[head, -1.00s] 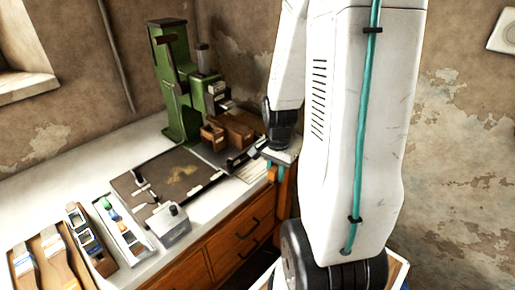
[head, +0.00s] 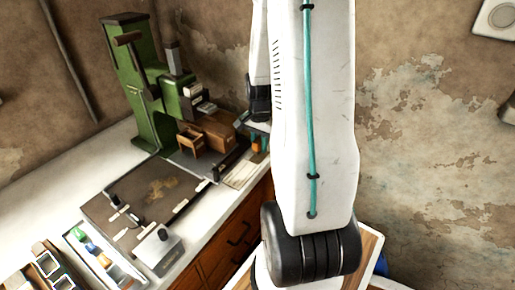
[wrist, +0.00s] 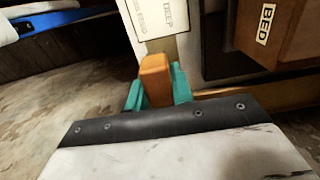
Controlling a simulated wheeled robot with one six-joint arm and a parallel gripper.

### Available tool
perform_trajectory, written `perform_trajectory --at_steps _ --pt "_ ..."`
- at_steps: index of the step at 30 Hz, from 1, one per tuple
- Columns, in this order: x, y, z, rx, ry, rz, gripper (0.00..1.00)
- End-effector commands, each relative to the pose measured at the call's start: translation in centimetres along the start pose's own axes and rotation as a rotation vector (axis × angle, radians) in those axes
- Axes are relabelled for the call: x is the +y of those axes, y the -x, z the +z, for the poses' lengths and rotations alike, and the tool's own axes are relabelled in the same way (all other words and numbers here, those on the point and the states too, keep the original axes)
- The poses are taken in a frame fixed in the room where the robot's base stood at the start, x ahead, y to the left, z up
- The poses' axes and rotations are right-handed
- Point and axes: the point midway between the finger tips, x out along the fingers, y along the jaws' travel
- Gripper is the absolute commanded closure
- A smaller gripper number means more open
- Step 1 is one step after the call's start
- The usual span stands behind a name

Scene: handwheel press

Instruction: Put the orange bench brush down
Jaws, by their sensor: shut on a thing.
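The orange bench brush (wrist: 155,80) shows in the wrist view as an orange block between the teal fingers of my gripper (wrist: 158,92). My gripper is shut on it. The rest of the brush is hidden. In the head view my gripper (head: 258,141) is partly behind my arm, by the bench's right edge near the pale card (head: 243,172). A little orange shows at its fingers. I cannot tell whether the brush touches anything below.
The green handwheel press (head: 145,90) stands at the back of the bench (head: 45,195), with wooden boxes (head: 214,130) beside it. A dark mat (head: 140,195), a grey block (head: 158,250) and a tray of coloured items (head: 100,258) lie in front. A box labelled BED (wrist: 290,28) is close to my gripper.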

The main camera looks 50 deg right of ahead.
Motion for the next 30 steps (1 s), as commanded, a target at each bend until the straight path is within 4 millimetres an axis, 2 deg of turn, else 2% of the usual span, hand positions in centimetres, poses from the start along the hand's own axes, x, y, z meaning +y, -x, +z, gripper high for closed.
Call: perform_trajectory --at_steps 2,9,24,25,27,30 --pt "-0.3 -0.1 -0.5 -0.001 0.002 0.000 1.00" --pt "-0.1 -3.6 -0.7 -0.003 -0.001 0.001 1.00" --pt "0.0 -4.4 -0.9 -0.002 -0.003 0.000 1.00" --pt "0.0 -4.5 -0.8 -0.002 -0.003 0.000 0.74" --pt "0.0 -4.5 -0.8 -0.003 -0.003 0.001 0.55" --pt "0.2 -4.6 -0.8 -0.005 -0.004 0.003 0.55"
